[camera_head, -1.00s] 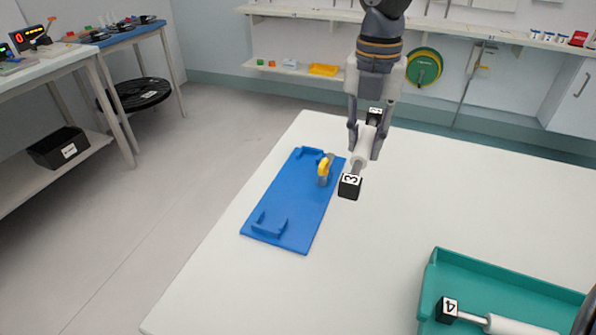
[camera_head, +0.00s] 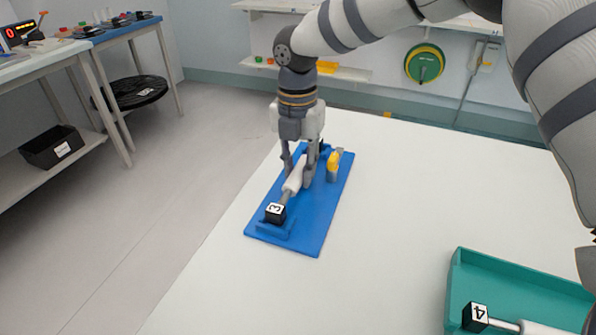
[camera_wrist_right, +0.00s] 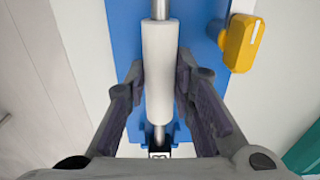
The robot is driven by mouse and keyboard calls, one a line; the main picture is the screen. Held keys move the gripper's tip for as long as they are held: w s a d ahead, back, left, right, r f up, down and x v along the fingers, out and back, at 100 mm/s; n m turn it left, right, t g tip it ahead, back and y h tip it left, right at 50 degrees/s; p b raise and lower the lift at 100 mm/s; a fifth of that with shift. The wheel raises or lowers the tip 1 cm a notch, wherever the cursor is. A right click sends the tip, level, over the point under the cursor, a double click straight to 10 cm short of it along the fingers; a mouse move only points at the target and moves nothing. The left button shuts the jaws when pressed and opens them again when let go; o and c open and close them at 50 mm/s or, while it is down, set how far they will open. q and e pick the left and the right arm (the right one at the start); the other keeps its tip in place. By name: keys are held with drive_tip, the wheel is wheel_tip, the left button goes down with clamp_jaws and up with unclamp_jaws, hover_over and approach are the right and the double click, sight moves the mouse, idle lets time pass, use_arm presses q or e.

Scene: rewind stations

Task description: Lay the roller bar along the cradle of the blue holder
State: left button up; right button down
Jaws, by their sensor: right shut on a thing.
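The roller bar (camera_head: 294,181) has a white sleeve, metal ends and a black end block marked 3. My right gripper (camera_head: 300,175) is shut on its white sleeve; in the right wrist view the fingers (camera_wrist_right: 160,90) flank the sleeve (camera_wrist_right: 158,60). The bar lies lengthwise over the blue holder (camera_head: 318,215), with its marked block at the near cradle bracket (camera_head: 274,229). The far end is mostly hidden behind the gripper. I cannot tell whether the bar touches the cradle. A yellow-handled latch (camera_head: 334,160) stands at the holder's right edge. My left gripper is not in view.
A green tray (camera_head: 458,275) at the lower right holds another bar with a block marked 4 (camera_head: 475,317). The white table (camera_head: 420,185) is clear between holder and tray. Side benches stand at the left, shelves at the back.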

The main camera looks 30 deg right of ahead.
sight(298, 167)
drive_tip(key=shift+f, duration=0.6)
drive_tip(key=c, duration=1.4)
unclamp_jaws()
drive_tip(key=shift+f, duration=0.1)
drive_tip(key=shift+o, duration=0.2)
wheel_tip(298, 167, up, 12)
drive_tip(key=shift+w, duration=0.15)
